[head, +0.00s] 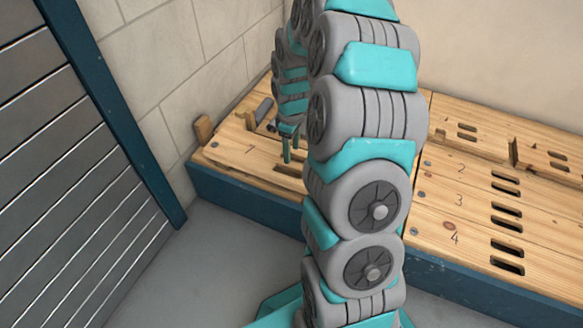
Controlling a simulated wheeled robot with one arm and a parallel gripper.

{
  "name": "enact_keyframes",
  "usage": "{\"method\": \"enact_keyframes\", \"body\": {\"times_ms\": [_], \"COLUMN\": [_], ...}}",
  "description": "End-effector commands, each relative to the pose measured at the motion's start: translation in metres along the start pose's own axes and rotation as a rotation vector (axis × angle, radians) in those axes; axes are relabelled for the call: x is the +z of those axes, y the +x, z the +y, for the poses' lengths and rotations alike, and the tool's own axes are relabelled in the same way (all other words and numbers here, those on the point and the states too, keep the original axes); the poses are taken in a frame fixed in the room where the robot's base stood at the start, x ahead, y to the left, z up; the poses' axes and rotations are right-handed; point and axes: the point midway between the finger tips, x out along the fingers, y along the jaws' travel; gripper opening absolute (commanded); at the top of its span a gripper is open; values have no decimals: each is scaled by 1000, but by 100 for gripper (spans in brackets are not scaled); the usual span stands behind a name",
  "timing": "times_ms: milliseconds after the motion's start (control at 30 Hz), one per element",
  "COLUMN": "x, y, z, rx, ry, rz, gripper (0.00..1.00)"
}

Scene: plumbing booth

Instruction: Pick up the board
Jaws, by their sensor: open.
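My gripper (291,147) is small in the head view, with its teal fingers pointing down over the left part of the wooden bench top. It is open, and I see nothing between its fingers. Below and beside it lies a flat wooden board (232,162) with a numeral and a round bolt head. Another flat wooden board (455,215), marked 2, 3 and 4 and cut with pairs of dark slots, lies to the right. I cannot tell which piece is the task's board. My arm hides the middle of the bench.
The bench has a dark blue front edge (240,198). A small wooden block (203,130) stands at its left end, and a dark grey cylinder (264,110) lies near the wall. A slatted grey panel (60,150) with a blue frame stands left. Grey floor (185,265) is clear in front.

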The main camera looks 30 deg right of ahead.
Motion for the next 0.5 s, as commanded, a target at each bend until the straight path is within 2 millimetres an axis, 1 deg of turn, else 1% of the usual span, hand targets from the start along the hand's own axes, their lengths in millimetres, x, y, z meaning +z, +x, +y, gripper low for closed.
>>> {"method": "enact_keyframes", "body": {"times_ms": [33,267,400,500], "x": [1,0,-2,-1], "y": [7,25,45,58], "z": [-1,1,6,5], "rx": [-3,-3,-3,-4], "ry": [0,1,2,2], "rz": [-3,-3,-3,-4], "gripper": [62,62,62,62]}}
